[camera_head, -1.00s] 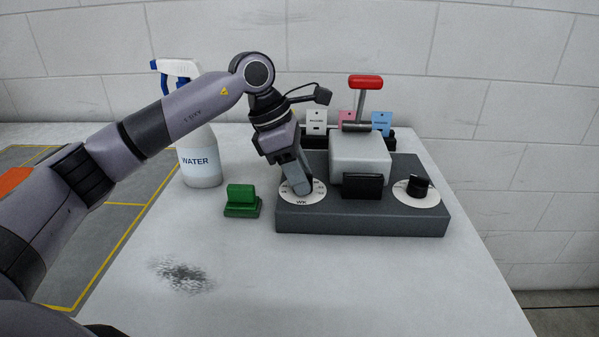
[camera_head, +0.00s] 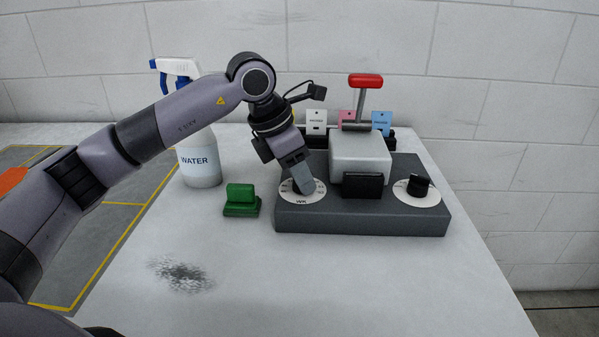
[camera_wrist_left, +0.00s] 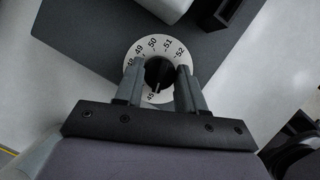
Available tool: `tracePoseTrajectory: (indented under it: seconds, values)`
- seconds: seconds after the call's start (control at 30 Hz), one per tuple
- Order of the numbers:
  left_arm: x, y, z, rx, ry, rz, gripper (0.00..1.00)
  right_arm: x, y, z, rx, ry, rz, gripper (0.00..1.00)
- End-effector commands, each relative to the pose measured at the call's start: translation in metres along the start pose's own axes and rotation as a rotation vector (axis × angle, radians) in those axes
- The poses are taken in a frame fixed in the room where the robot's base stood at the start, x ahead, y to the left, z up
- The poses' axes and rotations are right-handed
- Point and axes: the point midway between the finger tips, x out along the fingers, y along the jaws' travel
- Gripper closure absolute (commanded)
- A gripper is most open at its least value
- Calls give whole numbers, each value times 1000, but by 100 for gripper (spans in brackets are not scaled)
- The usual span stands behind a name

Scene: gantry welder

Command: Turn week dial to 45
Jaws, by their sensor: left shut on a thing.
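The week dial (camera_head: 303,199) is a white disc marked WK on the left of the dark grey machine base (camera_head: 360,217). In the left wrist view, its white ring (camera_wrist_left: 150,46) shows numbers such as 49, 50, 51 and 52. My left gripper (camera_head: 303,189) points down over the dial. In the left wrist view, its two fingers (camera_wrist_left: 159,80) are closed on opposite sides of the black knob (camera_wrist_left: 158,72). The knob's pale pointer line faces the gripper, near a number that looks like 45. The fingers hide the ring's sides. My right gripper is not in view.
A second dial with a black knob (camera_head: 419,186) sits at the base's right. A white block (camera_head: 359,158) with a red-handled lever (camera_head: 366,82) stands between. A green stamp-like block (camera_head: 241,201) and a water spray bottle (camera_head: 199,160) stand left.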

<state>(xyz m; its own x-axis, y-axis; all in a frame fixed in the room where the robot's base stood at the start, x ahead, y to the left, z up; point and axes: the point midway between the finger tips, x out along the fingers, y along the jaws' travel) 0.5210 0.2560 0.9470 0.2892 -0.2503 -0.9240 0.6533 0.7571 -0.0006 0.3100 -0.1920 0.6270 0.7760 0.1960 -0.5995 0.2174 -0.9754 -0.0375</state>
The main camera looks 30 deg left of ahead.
Motion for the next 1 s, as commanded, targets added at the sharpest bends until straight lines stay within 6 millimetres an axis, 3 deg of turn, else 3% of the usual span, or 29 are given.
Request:
tracePoseTrajectory:
  seconds: [0.2,0.23,0.3,0.63,1.0]
  values:
    - [-1,1,1,-1,-3,2,91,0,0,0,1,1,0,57]
    - [-1,1,1,-1,-3,2,51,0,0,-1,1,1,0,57]
    - [-1,1,1,0,-2,2,37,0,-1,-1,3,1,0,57]
    - [-5,1,0,1,-2,2,37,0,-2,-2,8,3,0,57]
    - [-60,1,1,1,-3,3,37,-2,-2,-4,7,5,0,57]
